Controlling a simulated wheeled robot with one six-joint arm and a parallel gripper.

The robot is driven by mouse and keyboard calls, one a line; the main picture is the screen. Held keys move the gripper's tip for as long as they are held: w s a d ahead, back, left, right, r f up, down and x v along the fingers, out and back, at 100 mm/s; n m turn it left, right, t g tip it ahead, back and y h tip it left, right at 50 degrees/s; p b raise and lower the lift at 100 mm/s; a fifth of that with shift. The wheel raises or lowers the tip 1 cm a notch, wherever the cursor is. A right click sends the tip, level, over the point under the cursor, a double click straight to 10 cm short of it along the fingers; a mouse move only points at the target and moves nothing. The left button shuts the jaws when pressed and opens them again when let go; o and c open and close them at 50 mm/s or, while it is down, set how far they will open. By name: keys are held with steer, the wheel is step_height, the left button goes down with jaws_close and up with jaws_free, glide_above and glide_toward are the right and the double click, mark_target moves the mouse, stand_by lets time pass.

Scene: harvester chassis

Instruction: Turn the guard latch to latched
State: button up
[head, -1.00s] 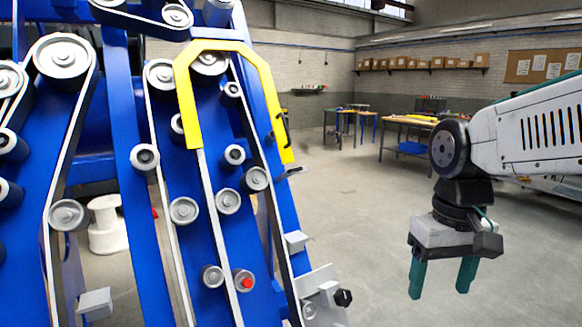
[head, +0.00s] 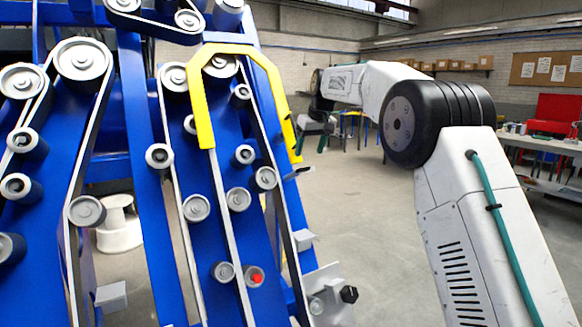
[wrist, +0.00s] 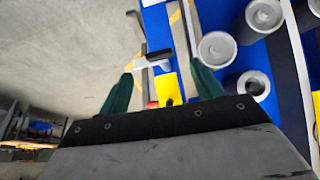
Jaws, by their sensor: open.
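The yellow guard (head: 204,105) arches over belts and rollers on the blue chassis in the head view. A small grey tab with a dark end (head: 298,172), which looks like the guard latch, sits at the foot of its right leg. In the wrist view a dark-and-light lever (wrist: 153,57) shows between the fingertips, apart from both as far as I can tell. Yellow guard metal (wrist: 164,87) shows below it. My gripper (wrist: 162,70) has its two green fingers spread, with nothing held. The latch's exact angle is unclear.
Metal rollers (wrist: 219,48) and blue plates lie close to my right finger in the wrist view. A grey bracket with a black knob (head: 348,294) juts out low on the chassis. Open concrete floor (head: 350,200) lies to the right. A workbench (head: 545,145) stands far right.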

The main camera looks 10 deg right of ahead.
mark_target(305, 170)
steer(key=d+x, duration=0.1)
steer(key=x, duration=0.6)
steer(key=shift+a+f, duration=0.15)
steer(key=shift+a, duration=0.3)
steer(key=shift+w, duration=0.15)
